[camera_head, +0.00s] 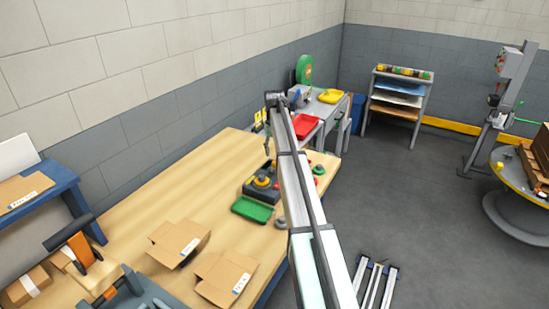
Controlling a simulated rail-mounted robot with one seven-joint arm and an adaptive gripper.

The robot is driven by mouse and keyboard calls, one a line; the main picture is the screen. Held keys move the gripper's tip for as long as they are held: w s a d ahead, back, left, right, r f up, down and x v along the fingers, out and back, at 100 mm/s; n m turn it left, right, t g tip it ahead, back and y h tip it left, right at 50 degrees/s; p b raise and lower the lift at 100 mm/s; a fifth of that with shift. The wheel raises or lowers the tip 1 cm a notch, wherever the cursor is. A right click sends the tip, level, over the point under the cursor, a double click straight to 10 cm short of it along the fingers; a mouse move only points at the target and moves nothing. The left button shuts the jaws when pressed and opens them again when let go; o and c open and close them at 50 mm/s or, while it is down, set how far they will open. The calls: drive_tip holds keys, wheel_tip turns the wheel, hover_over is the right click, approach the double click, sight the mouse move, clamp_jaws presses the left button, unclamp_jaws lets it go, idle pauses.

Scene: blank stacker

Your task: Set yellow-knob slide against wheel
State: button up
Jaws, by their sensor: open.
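A black device (262,190) with a yellow round part on top (262,181) stands on the wooden bench. I cannot tell whether this yellow part is the knob of the slide. A green wheel-like disc (304,69) stands upright on the grey machine at the back; whether it is the task's wheel is unclear. My arm reaches up from the bottom and bends down at its far end. My gripper (268,148) is small and dark, open, and hangs above the black device. I see no contact between them.
A green tray (252,210) lies in front of the device, with small red and green parts to its right. Open cardboard boxes (178,243) lie nearer on the wooden bench (150,205). A red tray (305,125) and a yellow tray (330,96) are behind.

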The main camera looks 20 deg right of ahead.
sight(274, 162)
drive_tip(key=shift+f+p, duration=0.6)
drive_tip(key=shift+f, duration=2.15)
clamp_jaws()
